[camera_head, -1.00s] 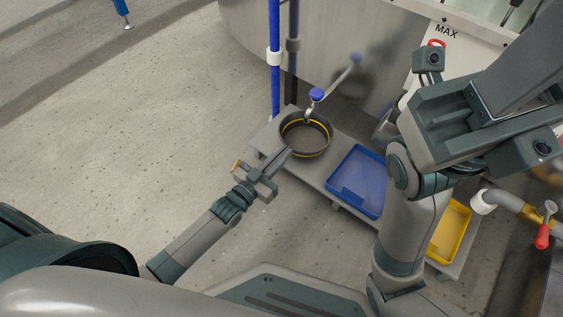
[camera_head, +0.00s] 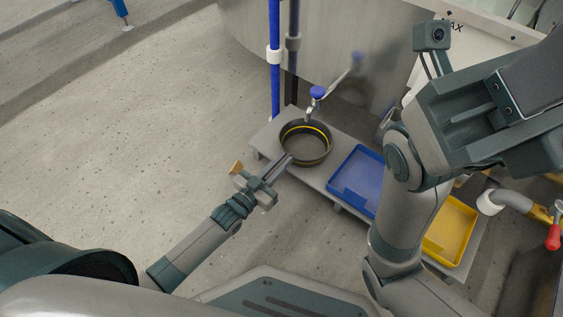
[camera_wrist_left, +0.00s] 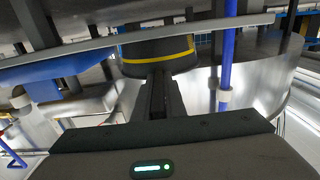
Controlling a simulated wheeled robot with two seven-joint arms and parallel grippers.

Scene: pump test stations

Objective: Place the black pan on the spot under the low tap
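The black pan (camera_head: 306,157), round with a yellow ring inside, is at the left end of a low grey bench, below the low tap with the blue knob (camera_head: 317,93). My left gripper (camera_head: 289,159) reaches the pan's near side, with its fingers close together. In the left wrist view, the pan's dark wall with its yellow band (camera_wrist_left: 157,50) is right at the fingertips (camera_wrist_left: 160,78). The fingers look shut on its near side or a handle, which they mostly hide. I cannot tell whether the pan touches the bench. The spot is hidden by the pan.
A blue tray (camera_head: 357,180) stands on the bench right of the pan, and a yellow tray (camera_head: 452,232) farther right. A blue post (camera_head: 275,65) rises behind the pan. My right arm covers part of the right side. The floor at left is clear.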

